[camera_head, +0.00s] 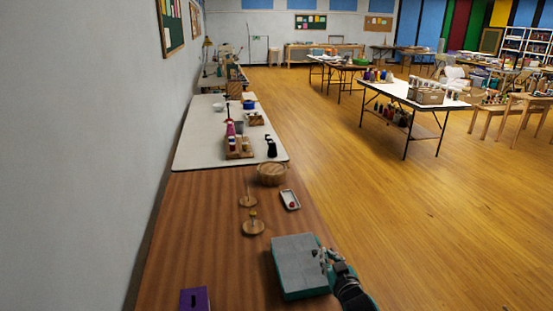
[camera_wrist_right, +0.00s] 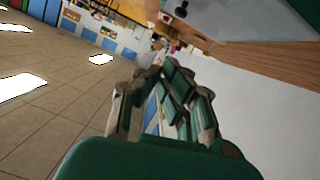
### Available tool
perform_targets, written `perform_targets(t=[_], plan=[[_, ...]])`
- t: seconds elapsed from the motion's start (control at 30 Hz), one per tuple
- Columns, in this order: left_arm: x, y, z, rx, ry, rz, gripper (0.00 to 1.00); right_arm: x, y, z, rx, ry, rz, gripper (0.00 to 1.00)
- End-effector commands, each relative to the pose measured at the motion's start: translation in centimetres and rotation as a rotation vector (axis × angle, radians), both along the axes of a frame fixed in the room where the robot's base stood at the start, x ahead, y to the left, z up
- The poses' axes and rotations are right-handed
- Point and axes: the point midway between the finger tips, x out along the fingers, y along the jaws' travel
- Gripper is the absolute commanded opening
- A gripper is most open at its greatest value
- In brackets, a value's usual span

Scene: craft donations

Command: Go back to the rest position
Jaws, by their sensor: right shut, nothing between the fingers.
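My right gripper (camera_head: 324,256) is at the lower middle of the head view. It shows over the right side of a box-like thing with a grey top and teal sides (camera_head: 294,262) on the brown table. I cannot tell whether they touch. In the right wrist view my right gripper (camera_wrist_right: 168,80) has its fingers drawn together with nothing held between them. My left gripper is not in view.
The brown wooden table (camera_head: 200,230) carries a wooden bowl (camera_head: 272,174), a small white tray (camera_head: 290,199), round wooden stands (camera_head: 254,227) and a purple box (camera_head: 194,299). A white-topped table (camera_head: 200,150) adjoins it behind. Open wooden floor (camera_head: 430,230) lies to the right.

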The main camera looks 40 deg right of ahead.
Motion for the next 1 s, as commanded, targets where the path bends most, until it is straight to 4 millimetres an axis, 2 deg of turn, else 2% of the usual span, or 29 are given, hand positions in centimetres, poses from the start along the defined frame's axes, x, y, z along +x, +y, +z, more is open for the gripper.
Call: perform_targets(t=[0.23,0.33,0.37,0.47,0.5,0.6,0.63,0.8,1.0], plan=[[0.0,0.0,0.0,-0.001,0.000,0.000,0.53,0.0,0.4,-0.1,0.004,0.008,0.005,0.00],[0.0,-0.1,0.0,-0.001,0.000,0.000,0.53,0.3,2.7,-0.9,0.032,0.066,0.033,0.00],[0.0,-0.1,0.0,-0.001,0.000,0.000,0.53,0.3,3.9,-1.4,0.047,0.096,0.048,0.00],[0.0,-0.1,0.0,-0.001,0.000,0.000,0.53,-0.1,9.6,-3.3,0.111,0.245,0.120,0.00],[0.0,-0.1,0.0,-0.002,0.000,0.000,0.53,-0.7,12.4,-4.1,0.141,0.317,0.156,0.00],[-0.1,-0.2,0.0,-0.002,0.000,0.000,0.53,-2.8,18.5,-5.4,0.198,0.482,0.241,0.00],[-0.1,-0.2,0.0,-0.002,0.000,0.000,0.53,-3.4,19.9,-5.6,0.210,0.522,0.262,0.00],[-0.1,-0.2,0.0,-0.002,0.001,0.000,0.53,-7.1,25.8,-6.2,0.263,0.699,0.358,0.00],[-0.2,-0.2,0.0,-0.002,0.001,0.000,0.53,-11.1,30.5,-6.0,0.302,0.853,0.449,0.00]])
